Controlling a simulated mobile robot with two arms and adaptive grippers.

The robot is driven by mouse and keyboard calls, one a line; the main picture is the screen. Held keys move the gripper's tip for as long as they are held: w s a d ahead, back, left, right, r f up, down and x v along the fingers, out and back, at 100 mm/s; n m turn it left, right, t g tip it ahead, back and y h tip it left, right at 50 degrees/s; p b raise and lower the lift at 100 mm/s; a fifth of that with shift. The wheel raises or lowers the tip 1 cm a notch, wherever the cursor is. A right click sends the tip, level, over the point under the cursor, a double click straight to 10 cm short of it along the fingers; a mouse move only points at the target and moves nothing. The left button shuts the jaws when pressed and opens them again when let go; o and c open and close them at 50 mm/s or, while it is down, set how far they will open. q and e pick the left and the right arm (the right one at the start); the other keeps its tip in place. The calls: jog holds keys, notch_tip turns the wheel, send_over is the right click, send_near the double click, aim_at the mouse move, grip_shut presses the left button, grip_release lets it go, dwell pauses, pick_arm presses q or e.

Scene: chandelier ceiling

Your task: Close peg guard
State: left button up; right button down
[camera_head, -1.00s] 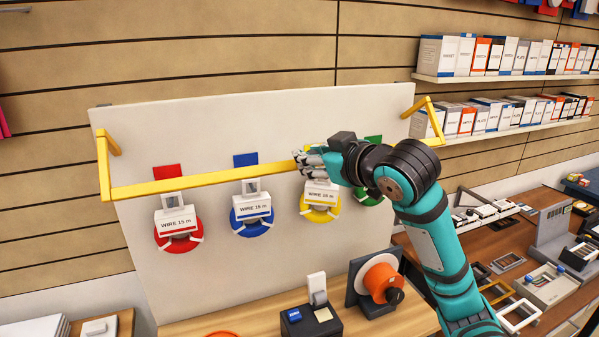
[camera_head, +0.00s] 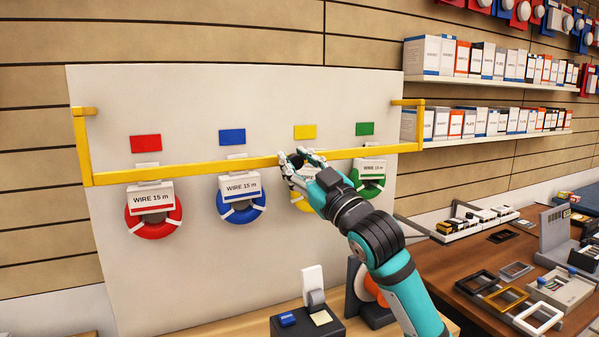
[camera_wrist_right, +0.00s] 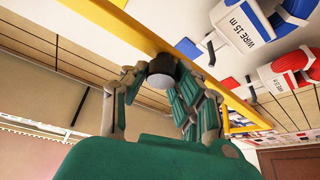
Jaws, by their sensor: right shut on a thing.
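The peg guard is a yellow bar (camera_head: 190,169) with side arms, running across the front of a white board (camera_head: 225,90). In the head view the bar passes in front of the upper part of the hanging wire coils' labels. My right gripper (camera_head: 291,163) is shut on the bar a little right of its middle. In the right wrist view the bar (camera_wrist_right: 225,97) runs diagonally past my right gripper (camera_wrist_right: 160,75), with a dark round knob-like part between the fingers. My left gripper is not in view.
Red (camera_head: 154,220), blue (camera_head: 241,211), yellow (camera_head: 303,203) and green (camera_head: 371,188) coils hang on the board below coloured tags. A dark stand with a white switch (camera_head: 313,283) is on the wooden counter below. Shelves of boxes (camera_head: 480,57) are at the right.

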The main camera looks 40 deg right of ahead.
jog(key=shift+w+d+f, duration=0.1)
jog(key=shift+w+f, duration=0.4)
jog(key=shift+f, duration=0.4)
jog(key=c, duration=1.4)
grip_release()
jog(key=o, duration=0.4)
jog(key=shift+w+d, duration=0.1)
